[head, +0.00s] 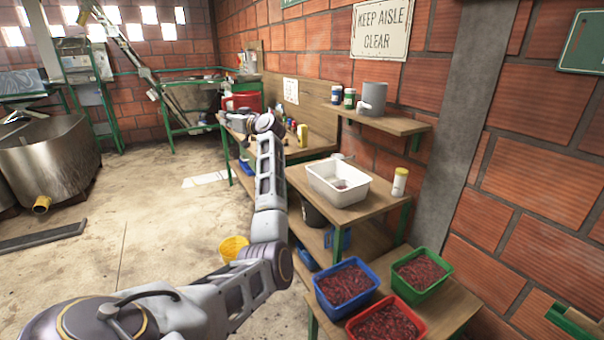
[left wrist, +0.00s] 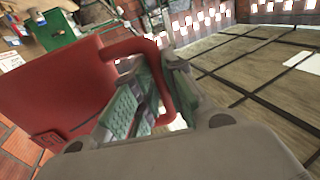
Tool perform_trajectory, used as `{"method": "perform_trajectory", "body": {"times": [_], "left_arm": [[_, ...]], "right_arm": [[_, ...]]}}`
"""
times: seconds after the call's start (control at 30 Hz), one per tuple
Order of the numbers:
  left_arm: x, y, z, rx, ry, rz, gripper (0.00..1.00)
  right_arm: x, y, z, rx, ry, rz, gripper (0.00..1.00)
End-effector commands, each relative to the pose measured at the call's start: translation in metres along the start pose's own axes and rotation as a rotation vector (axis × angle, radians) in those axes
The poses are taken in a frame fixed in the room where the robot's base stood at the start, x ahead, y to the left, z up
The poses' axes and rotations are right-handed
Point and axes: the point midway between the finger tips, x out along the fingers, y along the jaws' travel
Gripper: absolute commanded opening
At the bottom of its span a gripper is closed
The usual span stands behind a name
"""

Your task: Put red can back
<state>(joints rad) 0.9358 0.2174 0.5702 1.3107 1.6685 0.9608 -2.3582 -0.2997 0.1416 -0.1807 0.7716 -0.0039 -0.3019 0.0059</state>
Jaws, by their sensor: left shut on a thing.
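The red can (left wrist: 45,95) fills the left of the left wrist view, with a curved red handle (left wrist: 140,47). My left gripper (left wrist: 155,95) is shut on this handle, which passes between its green-padded fingers. In the head view my left arm reaches far forward to the wooden bench. A red body that looks like the can (head: 243,101) shows there just behind my wrist, partly hidden by it. I cannot tell whether the can touches a surface. My right gripper is in neither view.
A bench (head: 314,145) with small bottles stands along the brick wall. A yellow bucket (head: 233,247) stands on the floor.

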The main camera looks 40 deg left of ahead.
Motion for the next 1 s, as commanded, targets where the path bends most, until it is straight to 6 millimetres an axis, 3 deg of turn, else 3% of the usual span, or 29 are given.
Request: {"method": "perform_trajectory", "body": {"times": [0.13, 0.37, 0.63, 1.0], "left_arm": [[0.009, -0.013, -0.019, -0.004, 0.0, -0.008, 0.0], [-0.001, -0.01, -0.021, -0.001, -0.001, 0.047, 0.0], [-0.029, 0.009, -0.004, 0.002, 0.003, 0.155, 0.0], [-0.079, 0.037, 0.034, 0.0, 0.015, 0.34, 0.0]], "right_arm": [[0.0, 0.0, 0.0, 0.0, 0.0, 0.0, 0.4], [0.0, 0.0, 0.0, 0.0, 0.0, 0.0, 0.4], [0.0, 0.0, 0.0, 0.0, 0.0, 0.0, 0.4], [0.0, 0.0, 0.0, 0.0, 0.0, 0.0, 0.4]]}}
